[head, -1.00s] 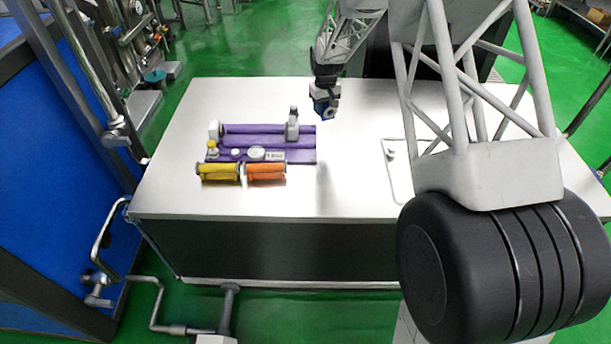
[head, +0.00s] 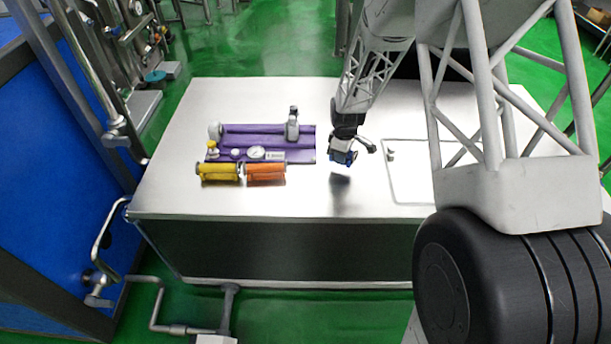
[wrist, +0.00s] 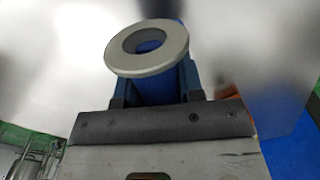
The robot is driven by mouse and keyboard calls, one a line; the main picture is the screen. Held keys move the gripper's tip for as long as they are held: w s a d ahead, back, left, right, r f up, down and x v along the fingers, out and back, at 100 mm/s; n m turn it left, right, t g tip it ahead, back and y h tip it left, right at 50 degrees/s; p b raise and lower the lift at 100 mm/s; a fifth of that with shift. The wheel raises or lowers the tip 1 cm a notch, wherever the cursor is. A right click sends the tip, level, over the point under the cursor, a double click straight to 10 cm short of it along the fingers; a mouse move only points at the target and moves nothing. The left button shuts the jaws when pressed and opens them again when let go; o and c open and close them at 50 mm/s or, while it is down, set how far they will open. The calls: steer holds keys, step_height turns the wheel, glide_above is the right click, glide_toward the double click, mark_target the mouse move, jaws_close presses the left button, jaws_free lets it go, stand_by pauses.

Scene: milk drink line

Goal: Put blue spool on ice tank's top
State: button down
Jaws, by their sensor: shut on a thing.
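The blue spool (wrist: 155,91) is between the fingers of my gripper (wrist: 155,75) in the wrist view. Its pale ring-shaped flange, with a round hole, faces the camera. In the head view my gripper (head: 343,158) is shut on the spool, of which only a little blue shows. It hangs above the ice tank's top (head: 350,195), right of the purple unit, with a shadow on the metal below. The spool looks apart from the surface. The ice tank is a large box with a bare metal top and a dark front.
A purple rack (head: 300,156) with a gauge and fittings lies on the left of the top. A yellow spool (head: 218,172) and an orange spool (head: 265,172) lie in front of it. A hatch outline with a small handle (head: 390,154) is to the right. The front middle is clear.

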steer(key=s+a+n, duration=0.1)
steer(key=s+n, duration=0.2)
steer(key=s+a+n, duration=0.2)
steer(key=n, duration=0.2)
steer(key=s+a+n, duration=0.1)
steer(key=s+n, duration=0.2)
steer(key=shift+s+a+r+n, duration=0.3)
steer(key=shift+r+n, duration=0.05)
steer(key=shift+n, duration=0.05)
steer(key=s+a+n, duration=0.1)
steer(key=s+n, duration=0.1)
steer(key=n, duration=0.1)
steer(key=s+a+n, duration=0.1)
steer(key=s+n, duration=0.2)
steer(key=n, duration=0.1)
steer(key=s+a+n, duration=0.1)
steer(key=s+n, duration=0.2)
steer(key=shift+s+r, duration=0.2)
steer(key=shift+s+a+n, duration=0.25)
steer(key=shift+s+n, duration=0.6)
steer(key=shift+n, duration=0.35)
steer(key=shift+w, duration=0.15)
glide_above(305, 175)
steer(key=shift+d+f, duration=0.1)
steer(key=shift+f, duration=0.65)
steer(key=shift+f, duration=1.75)
steer(key=shift+f, duration=0.15)
